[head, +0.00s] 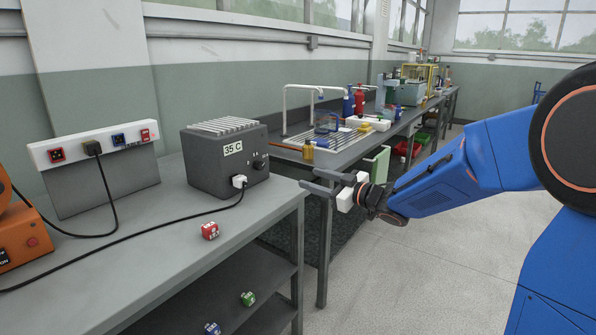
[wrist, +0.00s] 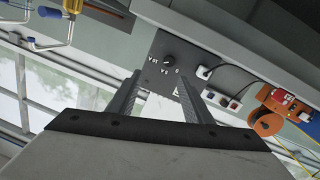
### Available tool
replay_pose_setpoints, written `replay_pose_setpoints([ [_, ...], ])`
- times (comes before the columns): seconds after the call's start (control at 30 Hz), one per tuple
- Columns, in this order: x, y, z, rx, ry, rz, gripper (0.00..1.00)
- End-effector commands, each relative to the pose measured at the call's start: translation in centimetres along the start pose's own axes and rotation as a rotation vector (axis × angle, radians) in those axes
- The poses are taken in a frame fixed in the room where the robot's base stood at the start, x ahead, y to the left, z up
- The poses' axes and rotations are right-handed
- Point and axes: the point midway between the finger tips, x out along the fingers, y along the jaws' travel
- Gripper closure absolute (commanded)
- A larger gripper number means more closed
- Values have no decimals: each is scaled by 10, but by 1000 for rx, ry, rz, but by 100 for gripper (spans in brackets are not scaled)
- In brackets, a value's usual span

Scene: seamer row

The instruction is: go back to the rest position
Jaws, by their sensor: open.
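My gripper (head: 320,184) is at the end of my blue arm, right of the grey heater box and beyond the near bench's right edge. Its two dark fingers are apart with nothing between them. In the wrist view the fingers of my gripper (wrist: 155,95) also stand apart and empty. The wrist picture is turned over, with the windows low. The grey box (head: 223,163) marked "35 C" stands on the near bench, with a plug in its front. The box's dark face with a knob also shows in the wrist view (wrist: 155,62).
The near bench (head: 150,255) carries a red cube (head: 210,231) and a socket panel (head: 98,172). A green cube (head: 248,299) and a blue cube (head: 212,328) lie on the shelf below. A far bench holds bottles and machines. The floor (head: 440,260) beneath my arm is clear.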

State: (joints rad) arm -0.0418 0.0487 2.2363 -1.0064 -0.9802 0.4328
Motion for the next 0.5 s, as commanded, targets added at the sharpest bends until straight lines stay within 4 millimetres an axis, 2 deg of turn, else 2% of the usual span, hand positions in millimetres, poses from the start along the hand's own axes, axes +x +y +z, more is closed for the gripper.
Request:
replay_pose_setpoints([
  [0.17, -41, 31, -7, -14, -131, 205, 54],
  [0.3, -88, 50, -4, 5, -259, 366, 54],
  [0.5, -165, 53, 8, 81, -448, 552, 54],
])
